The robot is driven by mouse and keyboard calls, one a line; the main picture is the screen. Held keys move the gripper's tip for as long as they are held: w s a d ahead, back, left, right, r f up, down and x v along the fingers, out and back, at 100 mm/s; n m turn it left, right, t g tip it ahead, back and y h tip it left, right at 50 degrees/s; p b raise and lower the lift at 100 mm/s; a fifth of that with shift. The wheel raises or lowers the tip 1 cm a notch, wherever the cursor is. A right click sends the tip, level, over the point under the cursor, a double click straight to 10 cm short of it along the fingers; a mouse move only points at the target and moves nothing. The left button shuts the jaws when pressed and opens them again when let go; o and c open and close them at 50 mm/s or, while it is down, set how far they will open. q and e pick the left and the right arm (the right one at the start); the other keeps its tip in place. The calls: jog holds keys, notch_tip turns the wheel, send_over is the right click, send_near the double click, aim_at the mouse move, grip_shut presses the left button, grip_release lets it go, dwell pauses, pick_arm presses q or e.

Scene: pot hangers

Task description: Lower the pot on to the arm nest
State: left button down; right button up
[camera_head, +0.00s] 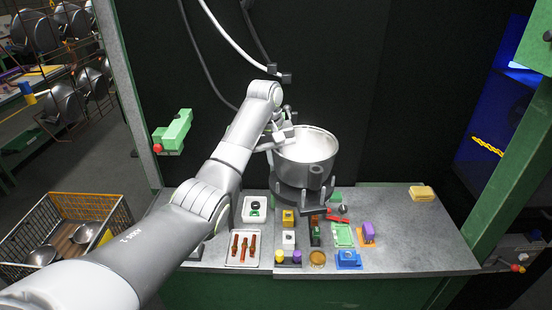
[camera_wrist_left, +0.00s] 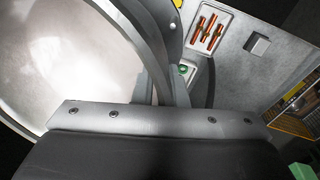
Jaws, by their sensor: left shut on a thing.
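The pot (camera_head: 308,152) is a pale metal vessel, upright with its open top facing up. It is right over the dark grey arm nest (camera_head: 300,197), whose upright prongs stand around its base. I cannot tell whether the pot's base touches the nest. My left gripper (camera_head: 279,139) is shut on the pot's left side at the rim. In the left wrist view the pot's pale inside (camera_wrist_left: 60,65) and curved rim fill the left part, and the gripper's fingers (camera_wrist_left: 160,88) reach the rim. My right gripper does not show.
The grey bench (camera_head: 420,235) holds several small coloured fixtures in front of the nest and a tray of reddish-brown parts (camera_head: 243,249). A yellow block (camera_head: 422,192) lies at the right. A wire basket (camera_head: 70,235) stands left of the bench. The bench's right part is mostly clear.

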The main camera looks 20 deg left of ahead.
pick_arm(q)
jog(key=shift+f, duration=1.2)
